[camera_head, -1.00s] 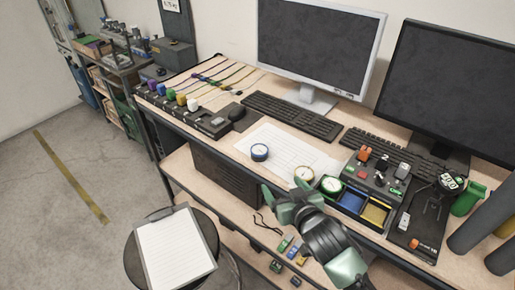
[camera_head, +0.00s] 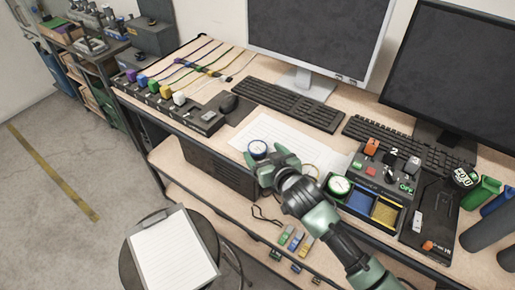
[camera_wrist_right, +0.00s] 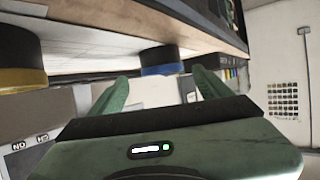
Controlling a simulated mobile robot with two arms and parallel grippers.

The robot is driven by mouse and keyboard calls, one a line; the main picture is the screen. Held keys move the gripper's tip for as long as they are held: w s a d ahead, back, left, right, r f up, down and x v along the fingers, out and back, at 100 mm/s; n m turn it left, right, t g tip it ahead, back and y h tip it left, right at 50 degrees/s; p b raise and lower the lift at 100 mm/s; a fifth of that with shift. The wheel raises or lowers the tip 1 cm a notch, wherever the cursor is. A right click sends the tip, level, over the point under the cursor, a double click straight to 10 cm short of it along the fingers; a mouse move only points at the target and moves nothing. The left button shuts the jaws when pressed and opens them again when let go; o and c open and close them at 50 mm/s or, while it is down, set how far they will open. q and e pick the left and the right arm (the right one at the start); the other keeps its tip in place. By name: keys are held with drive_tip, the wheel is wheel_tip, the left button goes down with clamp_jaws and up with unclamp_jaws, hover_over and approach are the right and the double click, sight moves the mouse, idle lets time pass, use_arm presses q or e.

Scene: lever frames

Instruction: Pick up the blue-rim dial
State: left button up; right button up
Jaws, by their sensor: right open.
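The blue-rim dial (camera_head: 258,149) lies on the white lined sheet (camera_head: 282,133) near the desk's front edge. In the right wrist view the blue-rim dial (camera_wrist_right: 160,61) appears as a dark round body with a blue band, just beyond the gap between the fingers. My right gripper (camera_head: 266,166) is open and empty, close in front of the dial. Its two spread fingers also show in the right wrist view (camera_wrist_right: 162,88). I cannot tell whether a finger touches the dial. My left gripper is not in view.
A yellow-banded dial (camera_wrist_right: 22,62) stands to the left in the right wrist view. A green-rim dial (camera_head: 339,186) sits beside the blue and yellow bins (camera_head: 372,207). A keyboard (camera_head: 292,105) lies behind the sheet. A stool with a clipboard (camera_head: 172,252) stands in front.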

sight(257, 146)
drive_tip(key=x, duration=0.4)
drive_tip(key=shift+a+p, duration=0.2)
drive_tip(key=shift+p, duration=0.2)
drive_tip(key=shift+w+a+f, duration=0.1)
drive_tip(key=shift+w, duration=0.15)
drive_tip(key=c, duration=1.5)
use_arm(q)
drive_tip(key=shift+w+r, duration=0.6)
use_arm(e)
drive_tip(key=shift+c, duration=0.2)
drive_tip(key=shift+r, duration=0.4)
wheel_tip(257, 146, up, 19)
drive_tip(key=b, duration=0.2)
use_arm(q)
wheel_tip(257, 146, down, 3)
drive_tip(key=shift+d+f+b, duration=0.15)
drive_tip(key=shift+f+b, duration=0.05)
drive_tip(key=shift+b, duration=0.45)
use_arm(e)
drive_tip(key=s+d+r+m+h, duration=0.2)
drive_tip(key=s+d, duration=0.3)
drive_tip(key=d, duration=0.4)
drive_tip(key=s+d+r+m+t+h, duration=0.1)
drive_tip(key=s+d+r+m+h, duration=0.1)
drive_tip(key=s+d, duration=0.4)
drive_tip(key=d+h, duration=0.1)
drive_tip(key=d, duration=0.3)
drive_tip(key=shift+r, duration=0.35)
